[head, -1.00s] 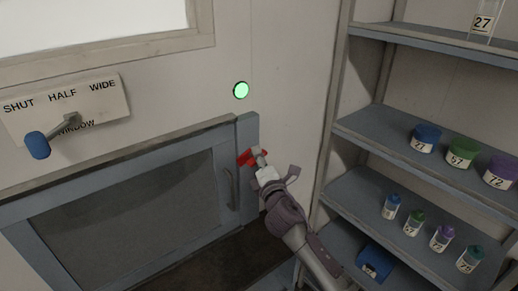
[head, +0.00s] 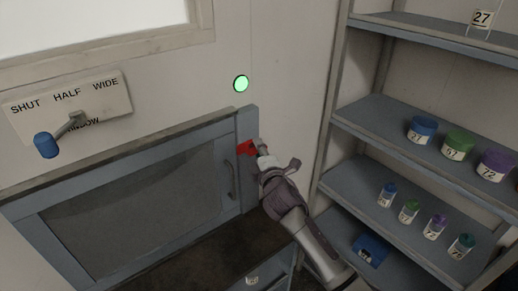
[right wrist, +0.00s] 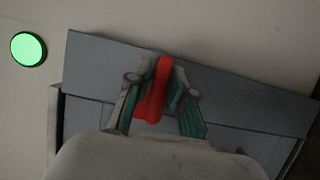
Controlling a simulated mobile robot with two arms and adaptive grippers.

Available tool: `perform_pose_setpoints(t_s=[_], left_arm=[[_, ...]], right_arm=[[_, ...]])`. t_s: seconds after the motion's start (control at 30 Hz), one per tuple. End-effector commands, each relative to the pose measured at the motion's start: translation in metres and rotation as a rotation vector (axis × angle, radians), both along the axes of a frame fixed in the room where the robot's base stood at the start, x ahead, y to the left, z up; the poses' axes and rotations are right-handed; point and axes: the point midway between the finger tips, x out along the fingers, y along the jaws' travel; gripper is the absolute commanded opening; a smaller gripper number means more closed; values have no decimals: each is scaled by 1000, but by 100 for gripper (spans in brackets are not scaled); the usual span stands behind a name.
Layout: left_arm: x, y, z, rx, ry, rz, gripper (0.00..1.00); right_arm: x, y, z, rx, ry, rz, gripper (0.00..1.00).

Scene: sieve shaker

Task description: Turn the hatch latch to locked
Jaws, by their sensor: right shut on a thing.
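The red hatch latch (head: 245,148) sits on the blue-grey frame at the right side of the hatch (head: 130,215), partly hidden by my gripper. In the right wrist view the latch (right wrist: 154,90) is a red bar between my two fingers. My right gripper (head: 260,147) is shut on the latch; it also shows in the right wrist view (right wrist: 158,100). The hatch has a dark pane and a curved handle (head: 230,180), and looks closed. A round green light (head: 241,84) glows on the wall above the latch. My left gripper is not in view.
A window lever with a blue knob (head: 46,145) stands out from a plate marked SHUT, HALF, WIDE at the left. Shelves (head: 375,125) at the right hold numbered jars and small bottles. A dark counter (head: 205,255) lies below the hatch.

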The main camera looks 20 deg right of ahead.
Motion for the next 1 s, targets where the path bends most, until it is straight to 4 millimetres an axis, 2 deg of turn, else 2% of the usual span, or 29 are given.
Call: perform_pose_setpoints(t_s=[0.17, 0.2, 0.27, 0.53, 0.67, 0.77, 1.0], left_arm=[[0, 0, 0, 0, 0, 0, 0], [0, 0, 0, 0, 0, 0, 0], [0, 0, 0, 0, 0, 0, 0], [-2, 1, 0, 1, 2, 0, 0], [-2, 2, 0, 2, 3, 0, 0], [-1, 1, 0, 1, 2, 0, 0], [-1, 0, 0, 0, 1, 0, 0]], right_arm=[[0, 0, -2, 0, 3, 0, 0], [0, 0, -2, 0, 3, 0, 28], [0, 0, -1, 0, 3, 0, 38], [0, 0, 0, -1, 1, 0, 38], [-8, 0, -1, -1, 1, 0, 38], [-23, 1, -2, -1, 1, 1, 38], [-75, 4, -2, -1, 3, 1, 38]])
